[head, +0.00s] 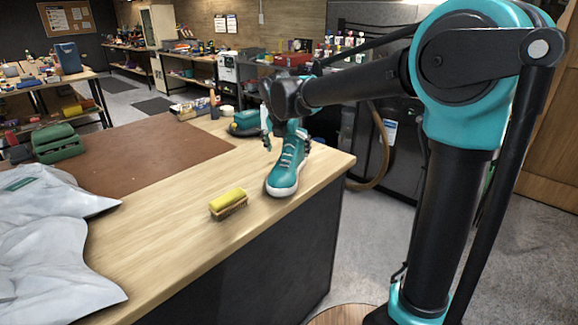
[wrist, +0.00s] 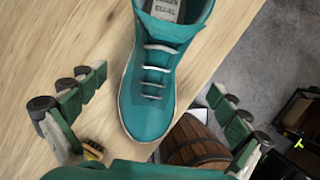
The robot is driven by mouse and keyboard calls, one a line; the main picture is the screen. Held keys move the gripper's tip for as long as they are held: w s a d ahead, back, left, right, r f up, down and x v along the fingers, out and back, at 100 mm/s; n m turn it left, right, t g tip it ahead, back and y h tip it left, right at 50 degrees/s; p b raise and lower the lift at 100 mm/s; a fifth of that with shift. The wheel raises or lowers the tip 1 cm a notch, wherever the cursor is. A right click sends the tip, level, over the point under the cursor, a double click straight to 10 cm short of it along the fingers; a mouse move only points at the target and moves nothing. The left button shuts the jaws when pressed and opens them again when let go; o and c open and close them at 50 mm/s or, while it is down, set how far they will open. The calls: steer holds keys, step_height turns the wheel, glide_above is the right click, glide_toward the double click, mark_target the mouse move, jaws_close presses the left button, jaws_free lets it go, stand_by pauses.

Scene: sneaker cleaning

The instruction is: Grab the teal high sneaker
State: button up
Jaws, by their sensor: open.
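The teal high sneaker (head: 286,172) stands upright on the wooden workbench (head: 160,245), near its right edge, with its white-soled toe toward the head camera. In the wrist view the sneaker (wrist: 160,85) fills the middle, with its laces and inner label showing. My gripper (head: 288,142) is above and around the upper part of the sneaker, partly hidden by my arm in the head view. In the wrist view my gripper (wrist: 160,100) is open, one finger on each side of the sneaker, with gaps visible on both sides.
A yellow-topped brush (head: 229,202) lies left of the sneaker. A teal object (head: 245,122) sits behind it. A brown mat (head: 135,152) and a grey-white cloth or bag (head: 50,240) cover the left of the bench. A wooden barrel (wrist: 195,142) stands below the edge.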

steer(key=x, duration=0.3)
steer(key=shift+a+x, duration=0.2)
steer(key=shift+x, duration=1.15)
steer(key=shift+a+x, duration=0.15)
steer(key=shift+x, duration=1.2)
steer(key=c, duration=1.6)
steer(key=shift+r, duration=0.1)
